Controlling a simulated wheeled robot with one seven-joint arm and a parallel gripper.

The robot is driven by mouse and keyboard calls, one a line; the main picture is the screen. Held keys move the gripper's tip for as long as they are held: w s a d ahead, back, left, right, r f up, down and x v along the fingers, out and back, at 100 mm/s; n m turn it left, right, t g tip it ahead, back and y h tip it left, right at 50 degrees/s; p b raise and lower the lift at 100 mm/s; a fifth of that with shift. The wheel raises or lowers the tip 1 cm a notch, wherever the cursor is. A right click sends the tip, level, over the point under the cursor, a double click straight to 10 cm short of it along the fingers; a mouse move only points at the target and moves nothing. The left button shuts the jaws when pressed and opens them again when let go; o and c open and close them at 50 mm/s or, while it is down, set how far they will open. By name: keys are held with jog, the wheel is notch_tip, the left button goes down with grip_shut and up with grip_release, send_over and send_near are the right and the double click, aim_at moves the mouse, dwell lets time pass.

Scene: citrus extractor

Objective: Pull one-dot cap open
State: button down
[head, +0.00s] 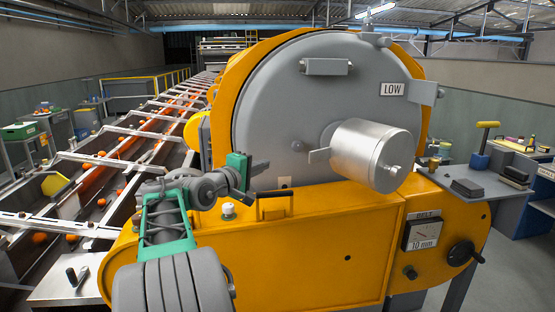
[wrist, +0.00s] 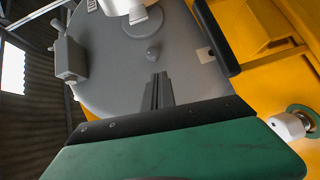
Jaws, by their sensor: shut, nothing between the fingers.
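A large round grey cover (head: 270,105) fills the front of the yellow machine. A small grey knob (head: 297,146) sits low on it and also shows just beyond my fingertips in the wrist view (wrist: 152,54). A small beige plate (head: 285,182) is at the cover's lower edge. A white-topped knob (head: 228,210) stands on the yellow ledge. I cannot make out a dot marking, so I cannot tell which part is the one-dot cap. My gripper (head: 262,167) is shut and empty before the cover, left of the small knob; its fingers (wrist: 157,88) are together in the wrist view.
A silver cylinder (head: 370,155) with a side handle juts out from the cover at right. A dark handle frame (head: 274,206) is on the yellow housing below my gripper. A fruit conveyor (head: 110,160) runs at left.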

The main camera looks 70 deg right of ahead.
jog(key=s+d+r+g+p, duration=0.1)
jog(key=s+d+p, duration=0.3)
jog(key=s+d, duration=0.4)
jog(key=shift+s+d+r+g+h, duration=0.3)
jog(key=shift+s+d+g, duration=0.05)
jog(key=shift+s+g, duration=0.1)
jog(key=shift+s, duration=0.1)
